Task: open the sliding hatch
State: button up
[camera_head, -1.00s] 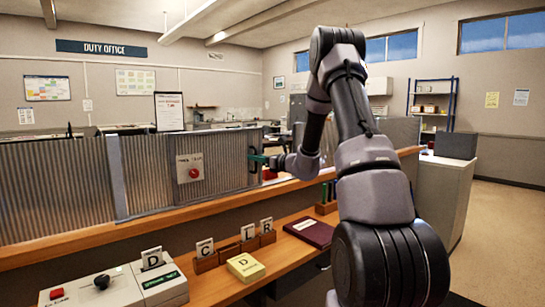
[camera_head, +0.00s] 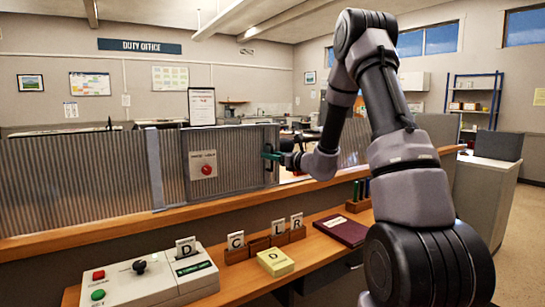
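The sliding hatch (camera_head: 229,165) is a grey ribbed panel above the wooden counter, with a small sign and red knob on its face. A dark upright handle (camera_head: 276,169) is at its right edge. My gripper (camera_head: 270,155), with green fingers, is at the handle, reaching in from the right. The fingers overlap the handle in this view; it is too small to tell whether they are closed around it. An opening shows to the right of the panel, partly hidden by my arm.
A grey post (camera_head: 154,170) and fixed ribbed panel (camera_head: 70,185) stand left of the hatch. On the lower desk are a control box (camera_head: 130,290), a yellow block (camera_head: 275,262), a card holder (camera_head: 258,244) and a dark red folder (camera_head: 342,230).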

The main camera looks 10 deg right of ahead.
jog(key=v, duration=1.1)
jog(key=shift+w, duration=0.1)
jog(key=s+a+r+n+g+y, duration=0.1)
jog(key=s+a+r+n+g, duration=0.35)
jog(key=s+a+n, duration=0.35)
jog(key=s+a+r+n+g+y, duration=0.25)
jog(key=s+a+n+g, duration=0.4)
jog(key=s, duration=0.35)
jog(key=s+d+r+n+t+h, duration=0.2)
jog(key=s+d+r+n+h, duration=0.2)
jog(key=s+d+n+h, duration=0.6)
jog(key=s+d+n, duration=0.1)
jog(key=s, duration=0.2)
jog(key=shift+r+t+h, duration=0.15)
jog(key=shift+t+h, duration=0.2)
jog(key=shift+t, duration=0.05)
